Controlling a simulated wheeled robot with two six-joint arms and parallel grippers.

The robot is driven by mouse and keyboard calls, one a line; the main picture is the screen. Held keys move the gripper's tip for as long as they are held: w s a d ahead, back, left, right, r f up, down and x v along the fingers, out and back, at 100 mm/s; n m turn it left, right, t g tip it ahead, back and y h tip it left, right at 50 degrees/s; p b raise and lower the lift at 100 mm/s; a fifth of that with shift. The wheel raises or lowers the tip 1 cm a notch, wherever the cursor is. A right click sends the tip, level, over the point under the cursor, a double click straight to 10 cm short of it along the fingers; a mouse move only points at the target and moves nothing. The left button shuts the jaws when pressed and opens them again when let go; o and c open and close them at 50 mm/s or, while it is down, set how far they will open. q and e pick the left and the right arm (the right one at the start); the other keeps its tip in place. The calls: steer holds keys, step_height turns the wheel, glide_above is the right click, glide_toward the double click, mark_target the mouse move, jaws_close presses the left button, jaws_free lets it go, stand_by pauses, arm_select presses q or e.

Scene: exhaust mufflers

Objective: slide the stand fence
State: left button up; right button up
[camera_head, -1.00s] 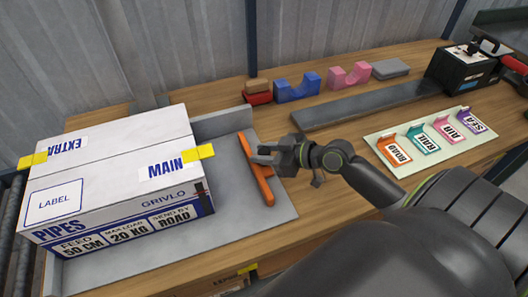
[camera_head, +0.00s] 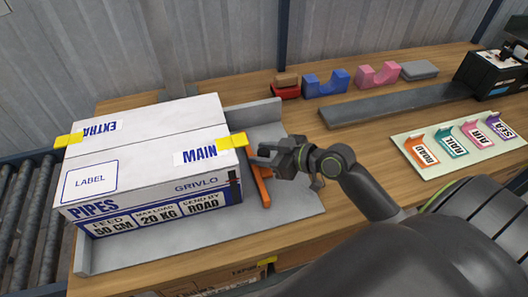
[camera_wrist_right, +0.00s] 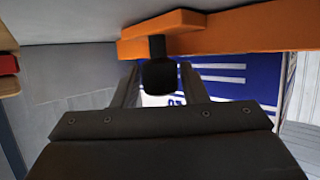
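The stand fence is an orange bar (camera_head: 265,194) on the grey stand (camera_head: 290,205), just right of the white PIPES box (camera_head: 150,155). A narrow gap seems to show between bar and box, though the box hides part of the bar. My right gripper (camera_head: 264,154) is at the fence from the right. In the wrist view the orange fence (camera_wrist_right: 225,32) crosses the top, and its black knob (camera_wrist_right: 160,74) sits between my right fingers (camera_wrist_right: 160,82), which look closed on it. My left gripper is not in view.
The stand has a raised back wall (camera_head: 255,113). Red, blue (camera_head: 326,83) and pink (camera_head: 378,75) blocks stand along the back. A long dark grey bar (camera_head: 395,106) and a tag board (camera_head: 460,152) lie to the right. Rollers (camera_head: 35,210) are at left.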

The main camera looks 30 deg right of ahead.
steer(key=shift+o, duration=1.1)
steer(key=shift+d, duration=0.1)
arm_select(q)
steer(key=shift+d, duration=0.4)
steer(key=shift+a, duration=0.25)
arm_select(e)
steer(key=shift+s+d+r, duration=0.2)
steer(key=shift+s+d, duration=0.05)
steer(key=shift+s, duration=0.15)
steer(key=v, duration=0.8)
steer(key=shift+a, duration=0.1)
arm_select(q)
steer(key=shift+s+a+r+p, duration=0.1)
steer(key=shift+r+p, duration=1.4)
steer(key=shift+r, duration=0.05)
arm_select(e)
steer(key=v, duration=0.8)
steer(key=shift+s, duration=0.25)
